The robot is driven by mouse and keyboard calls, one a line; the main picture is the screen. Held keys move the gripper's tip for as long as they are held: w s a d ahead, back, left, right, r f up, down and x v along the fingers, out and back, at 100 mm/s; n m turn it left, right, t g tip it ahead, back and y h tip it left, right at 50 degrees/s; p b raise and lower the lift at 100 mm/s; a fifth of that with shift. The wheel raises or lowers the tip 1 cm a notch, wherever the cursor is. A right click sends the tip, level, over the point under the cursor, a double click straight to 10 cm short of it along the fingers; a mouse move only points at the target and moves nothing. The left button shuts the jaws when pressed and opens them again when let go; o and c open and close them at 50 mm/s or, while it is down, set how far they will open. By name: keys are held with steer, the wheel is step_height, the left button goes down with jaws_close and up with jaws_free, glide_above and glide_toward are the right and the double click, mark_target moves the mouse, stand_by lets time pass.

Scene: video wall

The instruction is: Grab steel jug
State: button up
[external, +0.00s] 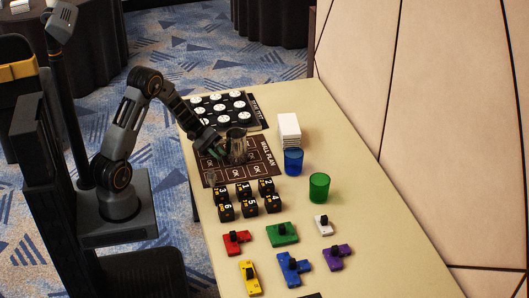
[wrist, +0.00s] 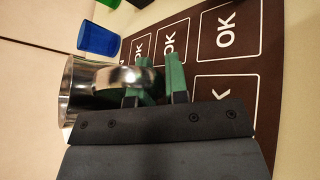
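The steel jug (external: 237,147) stands upright on the dark wall plan mat (external: 262,172) on the table. My gripper (external: 218,150) is at the jug's left side in the external view. In the wrist view the shiny jug (wrist: 78,92) is at the left, and its curved handle (wrist: 126,75) reaches toward my green fingers (wrist: 158,80). The fingers stand apart, one by the handle's loop and the other to its right. A gap shows between them. The handle hides part of the left finger, so I cannot tell whether they touch it.
A blue cup (external: 293,161), a green cup (external: 319,187) and a white stack (external: 289,130) stand right of the jug. Several black number cubes (external: 247,198) are in front. A board with white discs (external: 222,106) lies behind.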

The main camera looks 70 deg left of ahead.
steer(key=shift+w+d+f, duration=0.15)
steer(key=shift+w+d, duration=0.05)
steer(key=shift+d, duration=0.25)
steer(key=shift+c, duration=0.2)
jaws_close()
steer(key=shift+r, duration=0.2)
